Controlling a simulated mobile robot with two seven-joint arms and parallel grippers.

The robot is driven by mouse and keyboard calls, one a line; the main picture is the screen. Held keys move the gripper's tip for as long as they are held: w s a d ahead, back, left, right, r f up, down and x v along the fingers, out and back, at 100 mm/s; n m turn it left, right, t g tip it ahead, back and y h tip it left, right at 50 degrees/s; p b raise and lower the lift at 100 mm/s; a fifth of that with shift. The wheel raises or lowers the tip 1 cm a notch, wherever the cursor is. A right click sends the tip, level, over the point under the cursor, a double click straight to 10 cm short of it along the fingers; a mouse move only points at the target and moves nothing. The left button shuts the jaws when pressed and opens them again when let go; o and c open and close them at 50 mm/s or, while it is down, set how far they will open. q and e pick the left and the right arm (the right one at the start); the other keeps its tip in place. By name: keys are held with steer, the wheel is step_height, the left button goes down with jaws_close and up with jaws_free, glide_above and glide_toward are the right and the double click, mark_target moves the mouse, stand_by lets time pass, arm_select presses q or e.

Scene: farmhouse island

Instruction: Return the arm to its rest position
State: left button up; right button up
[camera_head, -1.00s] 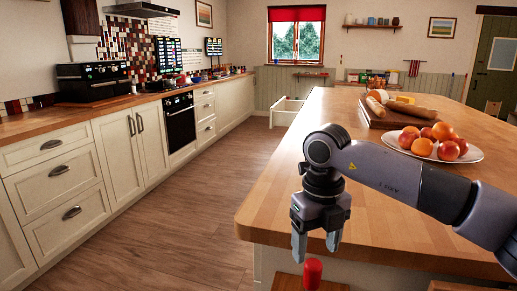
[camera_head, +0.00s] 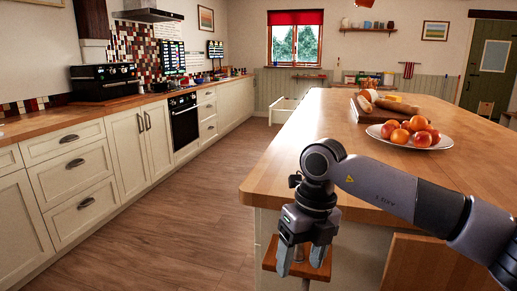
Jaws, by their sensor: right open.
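My right arm (camera_head: 420,202) reaches in from the right edge, over the near end of the wooden island. Its gripper (camera_head: 302,257) points down just off the island's near left corner. The two fingers are apart and nothing shows between them. Behind the fingers is a small wooden surface (camera_head: 269,258), which they partly cover; I cannot tell whether they touch it. My left gripper is not in view.
The island top (camera_head: 290,163) carries a plate of fruit (camera_head: 410,133) and a board with bread (camera_head: 366,105) farther back. A wooden panel (camera_head: 425,265) stands at lower right, below the arm. Open floor (camera_head: 180,220) lies left, before cream cabinets (camera_head: 75,160).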

steer(key=s+a+f+g+y+p, duration=0.1)
steer(key=s+a+g+y, duration=0.1)
steer(key=s+a+y, duration=0.3)
steer(key=s+a+f+g+y+p, duration=0.1)
steer(key=s+a+g+y, duration=0.15)
steer(key=a, duration=0.45)
steer(key=s+a+r+m+t+y+p, duration=0.2)
steer(key=a+r+m+t+y, duration=0.3)
steer(key=y, duration=0.6)
steer(key=w+d+f+m+t+h+p, duration=0.1)
steer(key=w+d+f+m+t+h, duration=0.15)
steer(key=d+m+t, duration=0.45)
steer(key=w+d+f+m+t+h+p, duration=0.1)
steer(key=d+f+m+t+h, duration=0.25)
steer(key=m, duration=0.65)
steer(key=w+d+f+m+t+h, duration=0.1)
steer(key=d+f+m+t+h, duration=0.25)
steer(key=d+m+t, duration=0.35)
arm_select(q)
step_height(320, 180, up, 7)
steer(key=p, duration=0.2)
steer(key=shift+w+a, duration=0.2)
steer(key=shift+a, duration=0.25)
arm_select(e)
steer(key=s+d+f+m+g+h, duration=0.7)
steer(key=s+d+f, duration=0.5)
steer(key=s+f, duration=0.2)
steer(key=shift+s+f+m+h, duration=0.3)
steer(key=shift+f+m+h, duration=0.4)
steer(key=shift+m, duration=0.5)
